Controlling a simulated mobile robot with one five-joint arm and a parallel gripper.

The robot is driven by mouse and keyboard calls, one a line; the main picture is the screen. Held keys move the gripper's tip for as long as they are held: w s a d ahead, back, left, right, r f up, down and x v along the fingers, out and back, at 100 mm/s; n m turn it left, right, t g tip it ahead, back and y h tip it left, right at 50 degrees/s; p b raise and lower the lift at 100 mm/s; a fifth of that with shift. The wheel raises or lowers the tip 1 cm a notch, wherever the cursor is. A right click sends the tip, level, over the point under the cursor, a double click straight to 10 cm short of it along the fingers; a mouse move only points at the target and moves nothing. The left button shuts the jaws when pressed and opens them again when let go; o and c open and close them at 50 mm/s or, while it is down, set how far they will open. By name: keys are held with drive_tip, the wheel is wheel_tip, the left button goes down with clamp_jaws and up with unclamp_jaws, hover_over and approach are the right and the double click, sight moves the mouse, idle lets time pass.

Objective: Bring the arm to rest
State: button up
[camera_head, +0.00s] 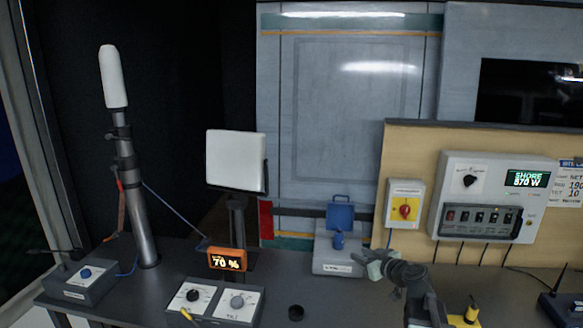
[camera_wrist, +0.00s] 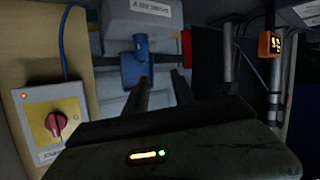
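My arm rises from the lower right of the head view, and my gripper (camera_head: 367,259) is at its left end, just right of the grey box (camera_head: 335,262) with the blue connector (camera_head: 338,240). In the wrist view the two dark fingers of my gripper (camera_wrist: 161,85) stand apart with nothing seen between them. The blue connector (camera_wrist: 137,63) shows beyond the fingertips, and a gap seems to separate them. Whether the gripper touches the grey box cannot be told from the head view.
A red rotary switch box (camera_head: 404,204) and a power panel (camera_head: 487,197) are on the wooden board behind the arm. A 70 % display (camera_head: 227,259), knob boxes (camera_head: 214,301) and a mast (camera_head: 137,205) stand left. A yellow item (camera_head: 468,314) lies close right of my arm.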

drive_tip(key=s+a+f+n+g+y, duration=0.1)
drive_tip(key=s+a+f+g, duration=0.15)
drive_tip(key=a, duration=0.45)
drive_tip(key=s+a+f+n+g, duration=0.1)
drive_tip(key=s+a+f+g, duration=0.15)
drive_tip(key=a, duration=0.35)
drive_tip(key=s+f+g+h, duration=0.1)
drive_tip(key=s+f, duration=0.1)
drive_tip(key=s, duration=0.1)
drive_tip(key=s+a+f+m+g+h, duration=0.1)
drive_tip(key=s+f+g, duration=0.1)
drive_tip(key=s+f, duration=0.1)
drive_tip(key=s+a+f+g+h, duration=0.1)
drive_tip(key=s+f, duration=0.2)
drive_tip(key=s, duration=0.1)
drive_tip(key=shift+s+a+m+p, duration=0.1)
drive_tip(key=shift+s+m+p, duration=0.15)
drive_tip(key=shift+m+p, duration=0.15)
drive_tip(key=s+d+f+m+g+h, duration=0.2)
drive_tip(key=s+d+m+g+h, duration=0.1)
drive_tip(key=s+d+m, duration=0.3)
drive_tip(key=shift+s+d+f+m+g+h, duration=0.25)
drive_tip(key=shift+s+d+g, duration=0.25)
drive_tip(key=shift+s+d, duration=0.35)
drive_tip(key=shift+a, duration=0.15)
